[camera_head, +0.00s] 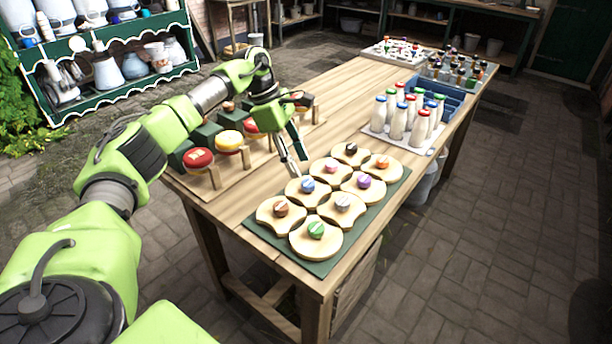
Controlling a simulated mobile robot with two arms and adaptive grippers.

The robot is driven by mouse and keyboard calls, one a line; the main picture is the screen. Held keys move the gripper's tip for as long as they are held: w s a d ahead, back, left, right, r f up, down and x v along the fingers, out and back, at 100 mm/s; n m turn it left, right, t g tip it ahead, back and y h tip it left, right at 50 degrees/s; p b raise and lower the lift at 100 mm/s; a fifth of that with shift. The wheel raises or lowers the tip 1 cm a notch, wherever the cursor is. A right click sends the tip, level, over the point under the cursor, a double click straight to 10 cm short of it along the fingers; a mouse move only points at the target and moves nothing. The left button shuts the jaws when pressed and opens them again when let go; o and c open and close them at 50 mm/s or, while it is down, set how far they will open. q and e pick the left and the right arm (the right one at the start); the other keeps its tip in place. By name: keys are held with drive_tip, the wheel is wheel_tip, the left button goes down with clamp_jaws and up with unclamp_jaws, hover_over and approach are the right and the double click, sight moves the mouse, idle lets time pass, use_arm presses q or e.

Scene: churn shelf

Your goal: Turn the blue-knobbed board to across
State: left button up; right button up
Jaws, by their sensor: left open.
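The blue-knobbed board (294,193) is a pale wooden board with a blue knob (307,184) on top. It lies among several similar boards on a green mat (335,262) at the table's near end. My left gripper (297,166) is open and empty, pointing down just behind the blue knob, apart from it as far as I can see. Which way the blue knob's bar points is too small to tell. My right gripper is not in view.
A rack with red and yellow round pieces (199,158) stands left of the mat. Milk bottles (398,122) stand on a white tray further back. Bare tabletop separates them.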

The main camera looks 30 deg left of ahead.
sight(308, 183)
use_arm(q)
drive_tip(key=x, duration=0.4)
drive_tip(key=shift+d+f+p, duration=0.2)
drive_tip(key=shift+f+p, duration=0.05)
drive_tip(key=shift+p, duration=0.1)
drive_tip(key=shift+d+f, duration=0.1)
drive_tip(key=shift+f, duration=0.2)
drive_tip(key=shift+d+f, duration=0.1)
drive_tip(key=shift+f, duration=0.15)
drive_tip(key=shift+w+f, duration=0.15)
drive_tip(key=shift+f, duration=0.05)
drive_tip(key=shift+c, duration=0.7)
drive_tip(key=c, duration=0.9)
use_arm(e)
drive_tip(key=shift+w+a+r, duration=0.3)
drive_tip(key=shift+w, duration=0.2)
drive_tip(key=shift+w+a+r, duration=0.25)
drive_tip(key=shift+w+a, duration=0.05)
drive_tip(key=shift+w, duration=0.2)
